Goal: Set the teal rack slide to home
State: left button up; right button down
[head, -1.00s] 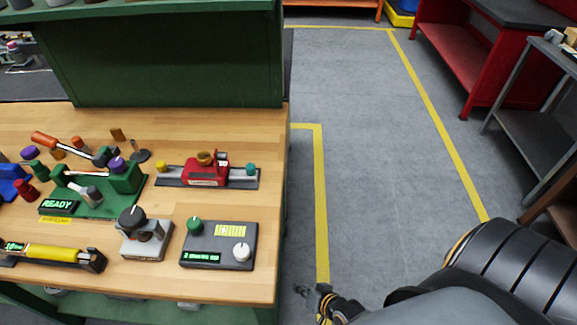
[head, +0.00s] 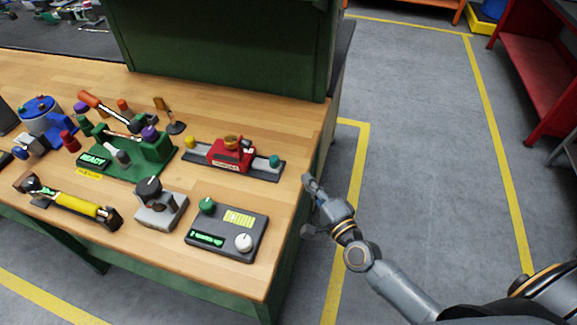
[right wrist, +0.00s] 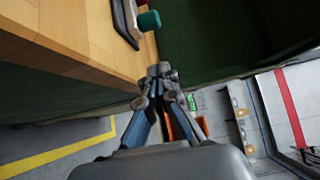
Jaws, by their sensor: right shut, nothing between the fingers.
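A dark rail with a red carriage (head: 231,153) lies near the right side of the wooden bench. A teal knob (head: 274,161) stands at its right end and a yellow knob (head: 190,142) at its left end. The teal knob (right wrist: 149,20) also shows at the top of the right wrist view. I cannot tell which part slides or where home is marked. My right gripper (head: 311,185) is just off the bench's right edge, apart from the rail. In the right wrist view its fingertips (right wrist: 160,70) are together and empty. My left gripper is not in view.
A panel with green and white knobs (head: 227,231) and a grey block with a dark knob (head: 160,203) stand in front of the rail. A green READY fixture (head: 127,153) is to its left. A green upright panel (head: 230,45) rises behind.

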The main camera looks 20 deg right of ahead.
aim_at(271, 164)
jog(key=w, duration=0.3)
jog(key=shift+w+a+r, duration=0.1)
jog(key=shift+w+a, duration=0.2)
jog(key=shift+w, duration=0.05)
jog(key=w+a, duration=0.1)
jog(key=w+a+p, duration=0.1)
jog(key=a, duration=0.1)
jog(key=shift+w+a, duration=0.1)
jog(key=shift+a, duration=0.1)
jog(key=shift+a, duration=0.1)
jog(key=w+a, duration=0.2)
jog(key=a, duration=0.1)
jog(key=shift+w+a+p, duration=0.15)
jog(key=shift+p, duration=0.15)
